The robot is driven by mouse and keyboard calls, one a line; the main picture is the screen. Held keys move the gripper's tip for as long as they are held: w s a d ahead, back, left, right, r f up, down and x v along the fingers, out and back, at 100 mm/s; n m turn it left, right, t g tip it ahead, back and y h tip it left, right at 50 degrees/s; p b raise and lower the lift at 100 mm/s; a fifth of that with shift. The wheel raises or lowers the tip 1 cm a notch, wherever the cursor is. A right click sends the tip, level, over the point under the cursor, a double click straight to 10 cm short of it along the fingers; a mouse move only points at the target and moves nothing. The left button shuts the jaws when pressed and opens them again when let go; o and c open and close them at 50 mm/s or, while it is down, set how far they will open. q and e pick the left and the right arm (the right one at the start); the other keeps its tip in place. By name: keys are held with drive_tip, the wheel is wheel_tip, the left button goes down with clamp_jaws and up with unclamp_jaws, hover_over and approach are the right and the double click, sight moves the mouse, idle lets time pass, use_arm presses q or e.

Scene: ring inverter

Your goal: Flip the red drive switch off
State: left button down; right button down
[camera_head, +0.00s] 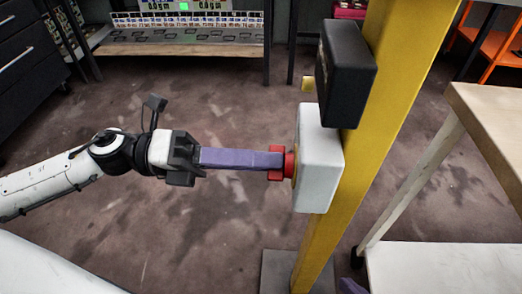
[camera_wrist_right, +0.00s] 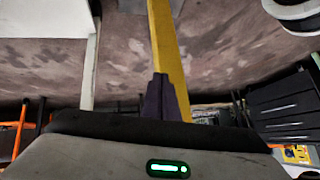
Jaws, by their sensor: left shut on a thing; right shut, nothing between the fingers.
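The red drive switch (camera_head: 289,164) sticks out of the left face of a white box (camera_head: 320,160) on a yellow post. A yellow ring shows between switch and box. My left gripper (camera_head: 270,161) reaches in level from the left. Its long purple fingers are shut on the red switch, with red showing above and below the tips. The switch's exact turn is hard to read behind the fingers. My right gripper (camera_wrist_right: 160,82) shows in the right wrist view with its purple fingers together and empty, in front of the yellow post.
A black box (camera_head: 346,75) sits on the yellow post (camera_head: 385,110) above the white box, with a small yellow part at its left. A pale-topped table (camera_head: 495,120) stands at the right. A bench with a keyboard-like panel (camera_head: 190,20) stands behind. The floor at left is clear.

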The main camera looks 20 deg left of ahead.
use_arm(q)
drive_tip(key=shift+n+p, duration=3)
drive_tip(key=shift+p, duration=0.35)
use_arm(e)
drive_tip(key=shift+s+d+r+m+t+h, duration=0.3)
drive_tip(key=shift+d+r+t, duration=0.1)
drive_tip(key=shift+d+r, duration=0.25)
drive_tip(key=shift+s+d+r+m+t+h, duration=0.3)
drive_tip(key=shift+d+r+t, duration=0.15)
drive_tip(key=shift+d, duration=0.35)
drive_tip(key=shift+s+d+r+m+t+h, duration=0.25)
drive_tip(key=shift+d+r+m+t, duration=0.1)
drive_tip(key=shift+d+r, duration=0.3)
use_arm(q)
drive_tip(key=shift+f, duration=0.1)
use_arm(e)
drive_tip(key=shift+f, duration=0.1)
use_arm(q)
drive_tip(key=c, duration=1.8)
unclamp_jaws()
